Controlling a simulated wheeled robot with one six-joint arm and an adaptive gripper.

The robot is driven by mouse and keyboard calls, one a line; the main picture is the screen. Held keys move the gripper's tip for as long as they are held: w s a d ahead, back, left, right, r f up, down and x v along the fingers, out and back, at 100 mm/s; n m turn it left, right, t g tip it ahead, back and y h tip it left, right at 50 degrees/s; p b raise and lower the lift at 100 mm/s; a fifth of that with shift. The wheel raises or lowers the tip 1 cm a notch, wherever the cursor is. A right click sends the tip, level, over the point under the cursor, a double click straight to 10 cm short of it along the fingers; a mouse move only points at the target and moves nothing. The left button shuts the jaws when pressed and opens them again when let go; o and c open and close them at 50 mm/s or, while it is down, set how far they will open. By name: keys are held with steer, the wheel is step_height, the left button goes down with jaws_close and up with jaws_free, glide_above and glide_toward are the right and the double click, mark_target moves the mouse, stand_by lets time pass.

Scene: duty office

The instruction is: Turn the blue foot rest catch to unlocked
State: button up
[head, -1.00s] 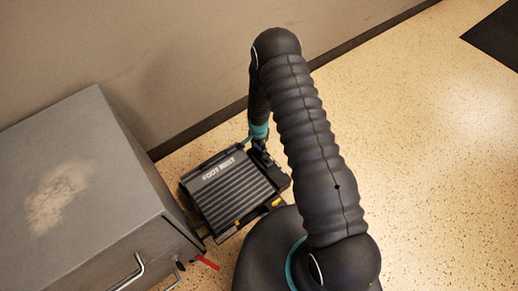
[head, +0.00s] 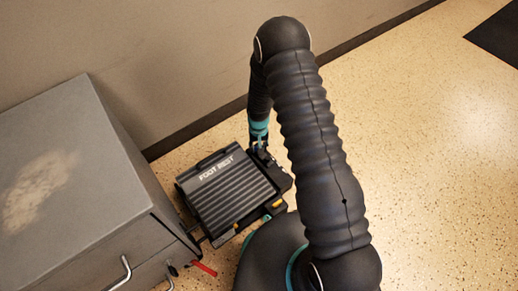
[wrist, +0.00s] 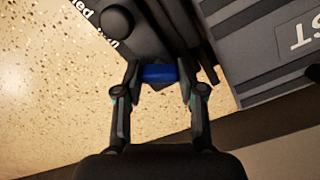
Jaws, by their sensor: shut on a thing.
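The foot rest (head: 225,190) is a dark ribbed platform labelled "FOOT REST" on the floor, beside the grey cabinet. The blue catch (wrist: 158,74) shows in the wrist view on the dark side housing of the foot rest. My gripper (wrist: 157,88) has its two fingers on either side of the blue catch and is shut on it. In the head view my gripper (head: 262,153) is at the foot rest's right rear side, and the catch is hidden there. White lettering (wrist: 83,12) beside the catch is only partly readable, ending in "ed".
A grey cabinet (head: 60,150) with a metal handle (head: 123,272) stands at the left. A red tag or lever (head: 204,268) is near its base. The wall (head: 190,60) is close behind the foot rest. Open speckled floor (head: 430,170) lies to the right.

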steer(key=n+b, duration=0.2)
steer(key=n, duration=0.4)
steer(key=shift+w, duration=0.1)
stand_by(0.5)
steer(key=o, duration=1.2)
steer(key=shift+c, duration=0.2)
